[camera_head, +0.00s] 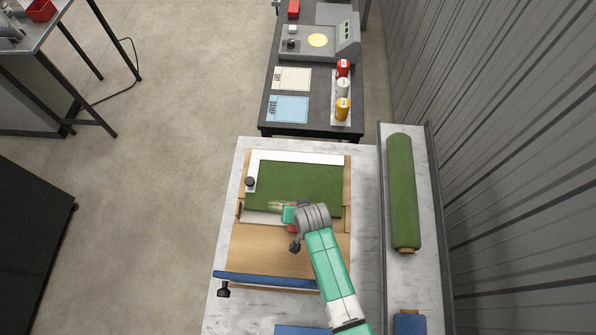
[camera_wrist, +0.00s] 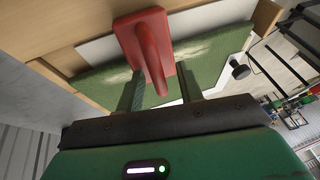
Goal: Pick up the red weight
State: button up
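The red weight (camera_wrist: 148,40) has a flat base and a raised bar-like handle. In the wrist view it stands at the top middle, over the edge of the green turf and the wooden board. In the head view only a sliver of the red weight (camera_head: 291,227) shows, the rest hidden by my arm. My gripper (camera_wrist: 165,88) is open, one finger on each side of the near end of the handle, with gaps visible. In the head view my gripper (camera_head: 285,214) is low over the turf's near edge.
The turf sheet (camera_head: 300,186) lies on a wooden-framed board (camera_head: 270,250) with a white strip and a black knob (camera_head: 250,181). A blue bar (camera_head: 265,280) crosses the near side. A green turf roll (camera_head: 402,190) lies to the right, by a corrugated wall. A dark table (camera_head: 313,115) stands beyond.

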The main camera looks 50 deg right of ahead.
grip_shut()
jog(key=shift+r, duration=0.15)
dwell(1.1)
